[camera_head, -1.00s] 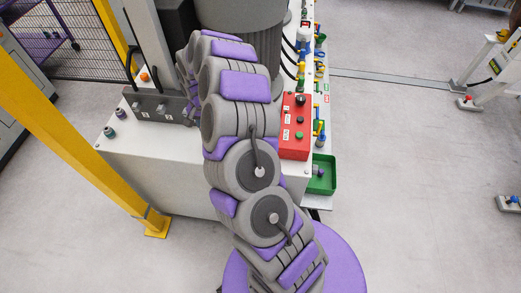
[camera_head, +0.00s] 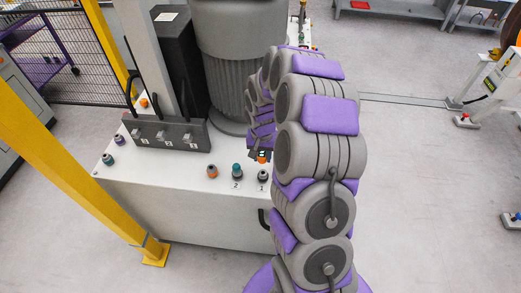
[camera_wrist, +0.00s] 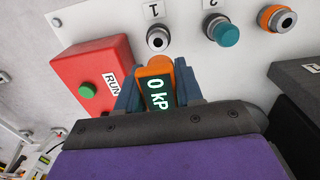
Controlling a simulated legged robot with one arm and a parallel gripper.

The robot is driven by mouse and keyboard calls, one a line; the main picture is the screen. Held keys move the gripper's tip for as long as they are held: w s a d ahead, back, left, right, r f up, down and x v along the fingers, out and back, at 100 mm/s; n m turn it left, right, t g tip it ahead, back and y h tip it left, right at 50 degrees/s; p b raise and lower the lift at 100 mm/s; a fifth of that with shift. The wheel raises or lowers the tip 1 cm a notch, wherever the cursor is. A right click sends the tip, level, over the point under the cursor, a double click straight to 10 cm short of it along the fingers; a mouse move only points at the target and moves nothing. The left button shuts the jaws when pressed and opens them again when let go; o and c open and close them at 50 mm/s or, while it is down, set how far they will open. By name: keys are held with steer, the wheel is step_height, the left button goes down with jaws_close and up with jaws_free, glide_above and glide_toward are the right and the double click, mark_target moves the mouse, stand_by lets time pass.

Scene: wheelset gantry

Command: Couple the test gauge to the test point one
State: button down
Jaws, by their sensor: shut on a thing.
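My gripper (camera_wrist: 159,84) is shut on the test gauge (camera_wrist: 158,92), an orange-rimmed block whose dark green display reads "0 kP". Test point one (camera_wrist: 157,38), a grey fitting with a dark centre labelled 1, is just beyond the gauge's far end in the wrist view. A small gap shows between them there. In the head view, test point one (camera_head: 263,176) stands on the white cabinet top, just below the gauge (camera_head: 262,157) and my gripper (camera_head: 261,148) in the picture. Their height difference is hard to tell.
A teal-capped test point two (camera_wrist: 225,33) and an orange-collared fitting (camera_wrist: 277,18) stand beside test point one. A red box (camera_wrist: 93,80) with a green button is left of the gauge. The black valve block (camera_head: 165,134) and grey motor (camera_head: 238,55) stand behind.

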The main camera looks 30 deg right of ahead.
steer(key=shift+s, duration=0.3)
steer(key=shift+d+f, duration=0.1)
steer(key=shift+f, duration=0.55)
steer(key=shift+f+b, duration=1)
steer(key=shift+f, duration=1.25)
steer(key=shift+p, duration=0.4)
steer(key=shift+f, duration=0.4)
stand_by(0.5)
